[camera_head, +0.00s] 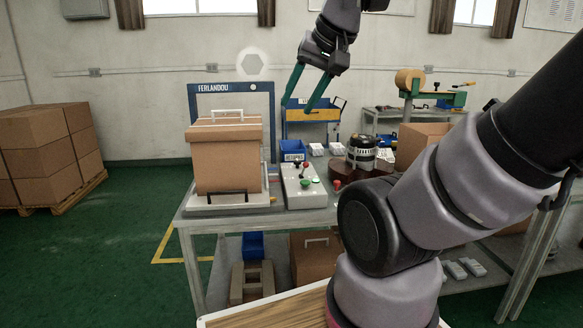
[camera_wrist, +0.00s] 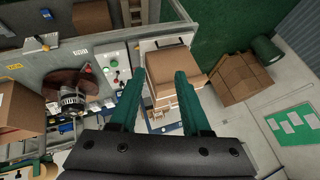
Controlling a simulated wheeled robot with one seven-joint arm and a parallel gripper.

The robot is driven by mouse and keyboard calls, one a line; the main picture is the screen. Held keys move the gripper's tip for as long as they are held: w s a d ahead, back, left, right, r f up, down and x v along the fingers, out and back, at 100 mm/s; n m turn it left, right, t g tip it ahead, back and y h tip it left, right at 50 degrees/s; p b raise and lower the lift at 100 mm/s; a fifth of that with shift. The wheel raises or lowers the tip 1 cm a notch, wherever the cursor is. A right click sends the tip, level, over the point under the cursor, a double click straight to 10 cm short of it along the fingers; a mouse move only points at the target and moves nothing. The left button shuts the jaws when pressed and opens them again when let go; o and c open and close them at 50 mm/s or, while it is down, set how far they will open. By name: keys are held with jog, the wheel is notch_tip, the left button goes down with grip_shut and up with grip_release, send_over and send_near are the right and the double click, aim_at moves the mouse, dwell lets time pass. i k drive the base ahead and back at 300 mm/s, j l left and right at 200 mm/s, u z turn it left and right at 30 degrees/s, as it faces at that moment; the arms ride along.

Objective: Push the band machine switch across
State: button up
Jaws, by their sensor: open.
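The band machine (camera_head: 192,95) is a blue upright frame marked FERLANDOU, with a strapped brown carton (camera_head: 228,160) standing in front of it. To its right on the bench is a pale control box (camera_head: 297,197) with a small red-tipped switch lever (camera_head: 305,165) and green and red buttons. The control box also shows in the wrist view (camera_wrist: 117,62), left of my fingers; which way the lever leans is too small to tell. My gripper (camera_head: 298,108) is open and empty, high above the bench. In the wrist view, my gripper (camera_wrist: 159,75) frames the carton (camera_wrist: 170,72) from above.
An alternator (camera_head: 361,152) stands on a brown round base right of the control box. A blue bin (camera_head: 293,152) and small white parts lie behind. An open carton (camera_head: 422,140) is at the right. Stacked cartons (camera_head: 45,150) sit on a pallet at left; green floor between is clear.

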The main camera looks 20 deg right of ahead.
aim_at(305, 164)
jog(key=i+l, duration=0.7)
jog(key=i+j+u, duration=0.05)
